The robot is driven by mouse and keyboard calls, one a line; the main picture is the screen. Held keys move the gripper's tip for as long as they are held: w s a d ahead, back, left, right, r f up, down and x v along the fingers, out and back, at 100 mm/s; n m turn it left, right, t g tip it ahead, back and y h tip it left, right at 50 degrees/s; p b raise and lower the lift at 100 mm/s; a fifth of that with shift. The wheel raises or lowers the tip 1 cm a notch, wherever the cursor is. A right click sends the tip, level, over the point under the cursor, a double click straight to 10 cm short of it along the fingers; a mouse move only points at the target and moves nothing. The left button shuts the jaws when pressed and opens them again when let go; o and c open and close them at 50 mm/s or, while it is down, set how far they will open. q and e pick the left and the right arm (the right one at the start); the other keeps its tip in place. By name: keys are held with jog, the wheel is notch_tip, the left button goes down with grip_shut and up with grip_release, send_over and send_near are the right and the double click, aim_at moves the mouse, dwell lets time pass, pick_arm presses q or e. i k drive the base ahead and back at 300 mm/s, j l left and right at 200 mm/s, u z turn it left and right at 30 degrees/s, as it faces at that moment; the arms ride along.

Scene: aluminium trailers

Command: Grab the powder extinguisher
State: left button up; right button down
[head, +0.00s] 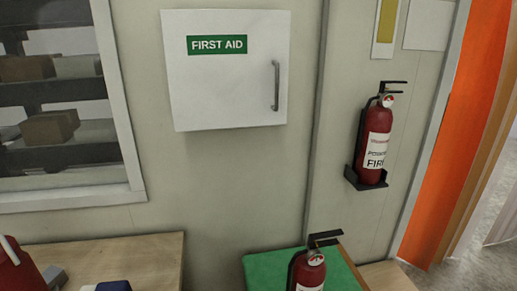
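A red fire extinguisher (376,141) hangs upright in a black wall bracket (369,181) at the right in the head view. Its white label shows "FIRE" and a smaller, partly legible line above that seems to start with "PO". It has a black handle on top and a round gauge. A second red extinguisher (308,271) stands at the bottom edge, at a green-topped surface. Its lower body is cut off and its label cannot be read. Neither of my grippers is in view.
A white first aid cabinet (225,70) is on the wall. A wooden table (150,257) at bottom left bears a red object (17,270) and a blue item (113,286). A green surface (262,270) lies bottom centre. An orange panel (452,150) edges an opening at right.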

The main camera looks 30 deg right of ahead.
aim_at(377, 121)
jog(key=z, duration=1.8)
